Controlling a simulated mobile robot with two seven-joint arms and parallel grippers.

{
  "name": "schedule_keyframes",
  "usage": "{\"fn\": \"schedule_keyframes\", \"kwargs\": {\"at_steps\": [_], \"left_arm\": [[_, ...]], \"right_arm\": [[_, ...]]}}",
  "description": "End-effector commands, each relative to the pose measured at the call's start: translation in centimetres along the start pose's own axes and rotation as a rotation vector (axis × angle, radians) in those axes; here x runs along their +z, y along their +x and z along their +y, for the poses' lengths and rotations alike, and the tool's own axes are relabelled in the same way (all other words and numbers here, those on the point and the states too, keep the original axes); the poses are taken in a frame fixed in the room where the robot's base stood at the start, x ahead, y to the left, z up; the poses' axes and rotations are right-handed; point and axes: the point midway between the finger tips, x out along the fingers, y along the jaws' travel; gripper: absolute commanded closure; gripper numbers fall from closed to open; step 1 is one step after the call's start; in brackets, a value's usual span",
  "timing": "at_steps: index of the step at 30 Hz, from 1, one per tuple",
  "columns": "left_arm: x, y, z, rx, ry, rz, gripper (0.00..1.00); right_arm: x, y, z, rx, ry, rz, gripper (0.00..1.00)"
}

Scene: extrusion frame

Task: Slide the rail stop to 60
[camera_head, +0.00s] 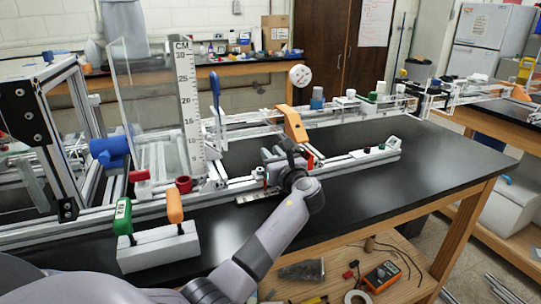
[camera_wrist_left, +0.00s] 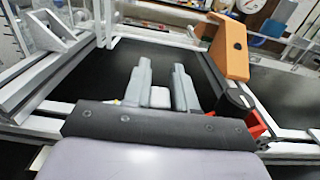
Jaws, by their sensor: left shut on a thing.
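My left gripper (camera_head: 272,160) is down at the rail assembly in the middle of the table. In the left wrist view, its two grey fingers (camera_wrist_left: 162,68) stand either side of a small pale block (camera_wrist_left: 160,97), which I take to be the rail stop. The gripper is shut on it, and wrist and fingers hide most of it in the head view. The long metal rail (camera_head: 350,164) runs left to right past the gripper. My right gripper is not in view.
An orange bracket (camera_head: 292,123) stands just behind the gripper, and a red part (camera_head: 309,158) is close to its right. A clear panel with an upright CM ruler (camera_head: 188,105) stands to the left. Green and orange handles (camera_head: 174,205) rise at front left. The black tabletop (camera_head: 440,165) is clear at right.

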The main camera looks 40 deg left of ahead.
Motion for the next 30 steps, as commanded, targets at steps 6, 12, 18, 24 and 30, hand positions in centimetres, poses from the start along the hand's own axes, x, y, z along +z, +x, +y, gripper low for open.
{"fn": "schedule_keyframes", "kwargs": {"at_steps": [6, 12, 18, 24, 30], "left_arm": [[0.1, -0.1, -0.3, -0.009, -0.004, -0.001, 0.53], [0.1, -0.2, -0.2, -0.007, -0.003, -0.001, 0.53], [0.0, -2.4, -0.3, -0.010, -0.004, 0.000, 0.53], [0.0, -5.7, -0.3, -0.011, -0.004, 0.001, 0.53], [0.1, -7.2, -0.2, -0.010, -0.004, 0.000, 0.53]], "right_arm": [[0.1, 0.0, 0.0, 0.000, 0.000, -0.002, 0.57], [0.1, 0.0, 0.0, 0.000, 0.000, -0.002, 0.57], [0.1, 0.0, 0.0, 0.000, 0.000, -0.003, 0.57], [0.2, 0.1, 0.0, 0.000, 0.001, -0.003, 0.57], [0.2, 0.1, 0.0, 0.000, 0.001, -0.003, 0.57]]}}
